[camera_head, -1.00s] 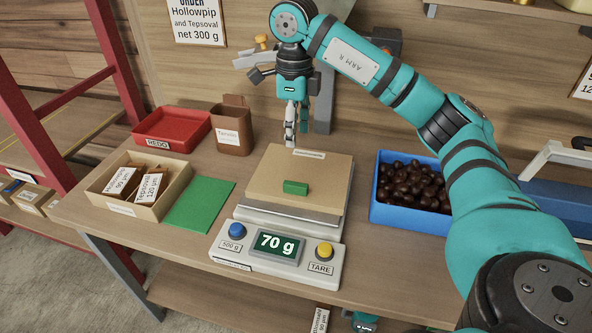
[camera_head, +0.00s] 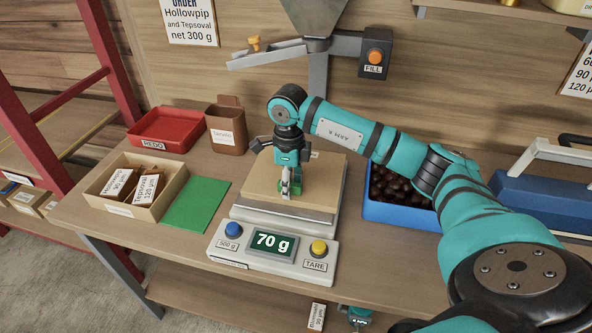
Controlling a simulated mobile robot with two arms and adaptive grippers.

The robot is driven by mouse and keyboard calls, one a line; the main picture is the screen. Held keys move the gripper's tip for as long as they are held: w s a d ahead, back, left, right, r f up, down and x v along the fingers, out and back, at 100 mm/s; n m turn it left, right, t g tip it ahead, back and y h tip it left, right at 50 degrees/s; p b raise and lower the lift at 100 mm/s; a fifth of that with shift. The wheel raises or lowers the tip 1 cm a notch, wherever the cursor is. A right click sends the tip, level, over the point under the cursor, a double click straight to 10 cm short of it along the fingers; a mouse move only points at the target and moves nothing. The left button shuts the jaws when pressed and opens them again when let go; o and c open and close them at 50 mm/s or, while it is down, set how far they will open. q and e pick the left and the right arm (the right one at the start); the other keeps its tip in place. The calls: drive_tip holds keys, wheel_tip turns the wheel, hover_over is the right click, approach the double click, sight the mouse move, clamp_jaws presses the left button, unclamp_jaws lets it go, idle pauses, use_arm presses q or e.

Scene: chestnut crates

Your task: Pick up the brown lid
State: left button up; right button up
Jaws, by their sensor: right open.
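The fingers and wrist hide part of the handle and of the lid's back edge. I cannot tell whether the fingers touch the handle.
A blue crate of chestnuts (camera_head: 396,214) stands right of the scale, partly behind my arm. Left are a green mat (camera_head: 197,206), a wooden tray of packets (camera_head: 172,200), a red tray (camera_head: 190,117) and a brown container (camera_head: 228,149). A dispenser with a FILL button (camera_head: 374,57) stands behind.

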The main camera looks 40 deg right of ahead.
drive_tip(key=shift+f, duration=0.35)
clamp_jaws()
drive_tip(key=shift+r, duration=0.2)
